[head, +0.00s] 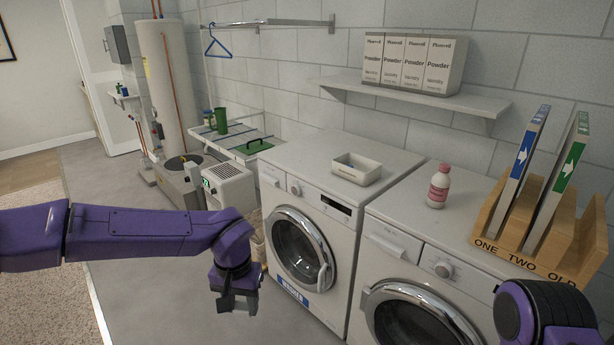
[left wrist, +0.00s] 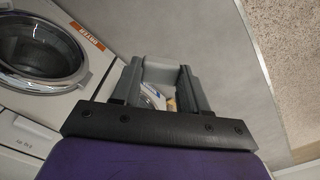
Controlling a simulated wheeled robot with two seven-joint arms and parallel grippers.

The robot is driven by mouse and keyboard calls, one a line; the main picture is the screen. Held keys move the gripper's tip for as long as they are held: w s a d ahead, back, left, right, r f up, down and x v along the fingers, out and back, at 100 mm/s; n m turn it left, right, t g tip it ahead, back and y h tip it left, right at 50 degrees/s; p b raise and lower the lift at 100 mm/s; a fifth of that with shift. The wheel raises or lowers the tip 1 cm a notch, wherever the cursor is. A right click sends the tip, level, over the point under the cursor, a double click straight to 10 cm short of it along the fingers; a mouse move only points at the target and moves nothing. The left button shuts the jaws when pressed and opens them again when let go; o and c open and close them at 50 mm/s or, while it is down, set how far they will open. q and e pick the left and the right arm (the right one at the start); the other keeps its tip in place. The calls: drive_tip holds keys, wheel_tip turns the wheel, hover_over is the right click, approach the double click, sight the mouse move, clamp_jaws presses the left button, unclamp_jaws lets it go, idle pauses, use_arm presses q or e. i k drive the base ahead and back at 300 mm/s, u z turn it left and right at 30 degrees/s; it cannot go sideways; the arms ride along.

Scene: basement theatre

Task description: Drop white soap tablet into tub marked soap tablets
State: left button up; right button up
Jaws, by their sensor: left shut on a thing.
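My left gripper (head: 236,300) hangs in front of the left washer, below its top and well apart from the tub. In the left wrist view its fingers (left wrist: 160,80) are shut on a small pale grey-white block (left wrist: 160,70), which looks like the white soap tablet. In the head view the block is hidden or too small to make out. A white open tub (head: 357,169) stands upright on the left washer's top. Its front marking is too small to read. A purple part of my right arm (head: 550,310) shows at the lower right; its fingers are out of view.
A pink-and-white bottle (head: 438,188) and a wooden slotted rack (head: 510,240) with upright boards stand on the right machine. Powder boxes (head: 410,62) sit on the wall shelf (head: 420,95) above. Washer top (head: 310,150) is clear left of the tub.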

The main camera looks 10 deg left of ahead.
sight(363, 182)
drive_tip(key=u, duration=0.25)
drive_tip(key=i, duration=1.1)
drive_tip(key=z, duration=0.55)
drive_tip(key=k, duration=0.5)
drive_tip(key=u, duration=1.95)
drive_tip(key=i, duration=2.15)
drive_tip(key=z, duration=3.1)
